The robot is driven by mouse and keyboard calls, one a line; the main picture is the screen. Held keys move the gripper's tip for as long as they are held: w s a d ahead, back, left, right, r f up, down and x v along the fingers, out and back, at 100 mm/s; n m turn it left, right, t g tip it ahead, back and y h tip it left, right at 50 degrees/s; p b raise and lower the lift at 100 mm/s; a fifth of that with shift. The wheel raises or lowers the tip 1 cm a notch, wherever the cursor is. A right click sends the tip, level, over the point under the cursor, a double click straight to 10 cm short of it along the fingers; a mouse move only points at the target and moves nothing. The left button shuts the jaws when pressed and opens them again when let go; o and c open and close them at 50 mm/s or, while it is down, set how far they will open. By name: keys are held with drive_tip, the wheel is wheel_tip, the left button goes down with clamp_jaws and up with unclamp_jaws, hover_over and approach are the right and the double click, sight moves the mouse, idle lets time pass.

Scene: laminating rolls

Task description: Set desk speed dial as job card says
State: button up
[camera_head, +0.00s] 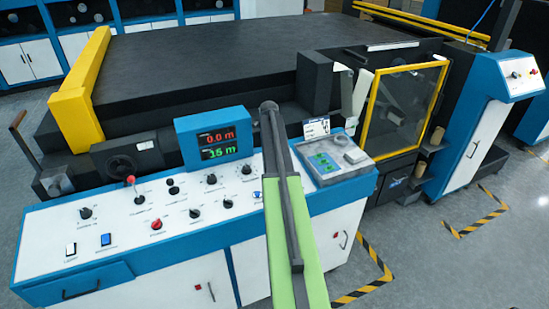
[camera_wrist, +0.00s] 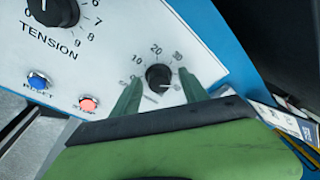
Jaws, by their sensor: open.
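In the wrist view a small black dial (camera_wrist: 157,80) has a scale marked 10, 20 and 30. Its lower label is partly hidden, and I cannot tell exactly where its pointer stands. My gripper (camera_wrist: 159,76) is open, with one green finger to each side of this dial; contact cannot be told. In the head view my arm crosses the white control desk (camera_head: 95,245) and hides part of it. A small white card (camera_head: 316,127) stands at the desk's back right; its writing is too small to read.
In the wrist view a larger TENSION dial (camera_wrist: 54,10), a blue RESET button (camera_wrist: 38,80) and a red STOP button (camera_wrist: 88,103) are close by. The head view shows a display (camera_head: 213,139), several knobs, a grey tray (camera_head: 355,172) and a yellow-framed guard (camera_head: 403,110).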

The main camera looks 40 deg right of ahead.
drive_tip(key=shift+r, duration=0.15)
drive_tip(key=a+r+p, duration=0.3)
drive_tip(key=r+p, duration=1.3)
drive_tip(key=p, duration=0.1)
drive_tip(key=shift+w+r, duration=0.2)
drive_tip(key=shift+r, duration=0.2)
drive_tip(key=shift+a, duration=0.1)
